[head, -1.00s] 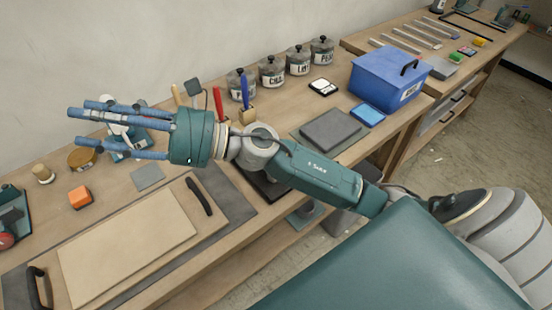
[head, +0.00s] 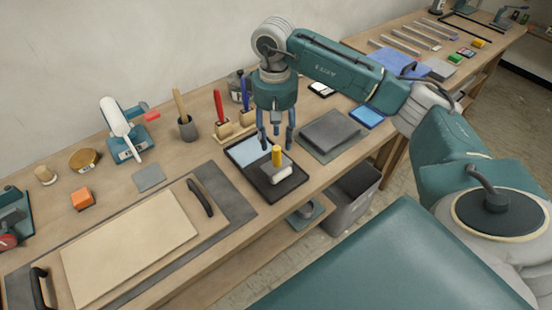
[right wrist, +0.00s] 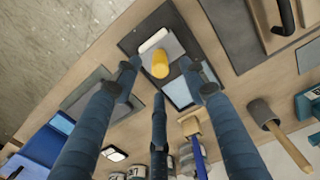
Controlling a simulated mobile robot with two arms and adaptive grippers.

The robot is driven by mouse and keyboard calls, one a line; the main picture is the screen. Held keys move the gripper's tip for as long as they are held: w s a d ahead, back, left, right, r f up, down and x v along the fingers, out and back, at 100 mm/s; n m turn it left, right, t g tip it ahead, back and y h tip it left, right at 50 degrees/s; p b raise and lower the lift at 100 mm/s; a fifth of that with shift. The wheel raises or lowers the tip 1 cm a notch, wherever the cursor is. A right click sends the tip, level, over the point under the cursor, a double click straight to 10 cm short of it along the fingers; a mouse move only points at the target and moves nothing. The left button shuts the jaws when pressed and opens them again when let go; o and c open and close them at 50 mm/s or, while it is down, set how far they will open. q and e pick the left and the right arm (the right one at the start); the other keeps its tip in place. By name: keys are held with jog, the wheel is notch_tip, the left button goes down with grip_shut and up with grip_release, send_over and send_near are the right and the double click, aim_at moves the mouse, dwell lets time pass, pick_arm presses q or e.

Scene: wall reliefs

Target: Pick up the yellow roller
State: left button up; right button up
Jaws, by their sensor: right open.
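The yellow roller (head: 277,157) shows as a short yellow cylinder in a dark tray (head: 262,187) on the workbench, beside a white roller (head: 276,173). It also shows in the right wrist view, where the yellow roller (right wrist: 160,66) lies beyond the fingertips and the white roller (right wrist: 153,40) is next to it. My right gripper (head: 276,140) points down just above the yellow roller, with its blue fingers spread and empty. In the right wrist view my right gripper (right wrist: 160,85) has its fingers around the line to the roller. My left gripper is not in view.
Red-handled and blue-handled tools (head: 219,105) stand in wooden blocks behind the tray. A grey slab (head: 330,130) lies right of it. A cup with a wooden-handled tool (head: 187,125) stands to the left. A board with black handles (head: 130,245) lies at the front left.

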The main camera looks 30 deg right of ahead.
aim_at(276, 148)
jog(key=shift+f, duration=0.85)
jog(key=shift+d+f+p, duration=0.1)
jog(key=shift+f+p, duration=0.15)
jog(key=shift+p, duration=0.2)
jog(key=f+p, duration=0.1)
jog(key=f, duration=0.1)
jog(key=f+p, duration=0.1)
jog(key=f, duration=0.1)
jog(key=shift+w+d+f+p, duration=0.1)
jog(key=shift+w+f+p, duration=0.1)
jog(key=shift+p, duration=0.15)
jog(key=shift+f, duration=0.25)
grip_shut()
